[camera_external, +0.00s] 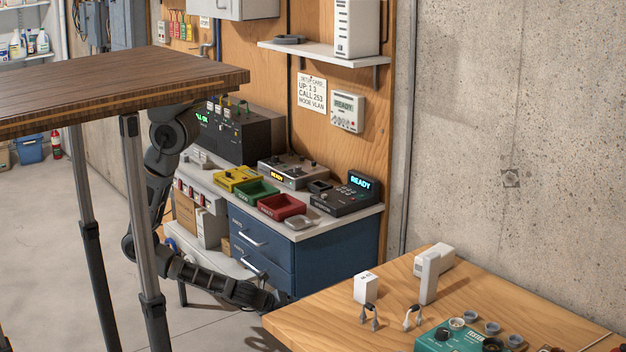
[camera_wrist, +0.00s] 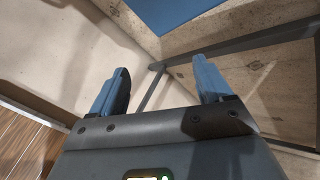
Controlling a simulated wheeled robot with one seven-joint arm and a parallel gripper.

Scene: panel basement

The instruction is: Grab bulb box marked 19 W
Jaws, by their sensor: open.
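A small white box (camera_external: 366,287) stands upright on the wooden table at the lower right. It has a dark mark on its top that is too small to read. A taller white box (camera_external: 428,276) stands to its right, and another white piece (camera_external: 441,256) is just behind that one. I cannot tell which bears 19 W. My gripper (camera_external: 279,299) is low beside the left corner of this table, apart from the boxes. In the wrist view my gripper (camera_wrist: 160,70) is open, its blue fingers wide apart with nothing between them. No box shows there.
The wooden table (camera_external: 330,318) also holds two small dark-and-grey clips and a teal tester (camera_external: 449,338) with several round parts. A blue drawer bench (camera_external: 262,245) stands behind my arm. A dark-topped table (camera_external: 110,82) with metal legs stands at left, in front of my arm.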

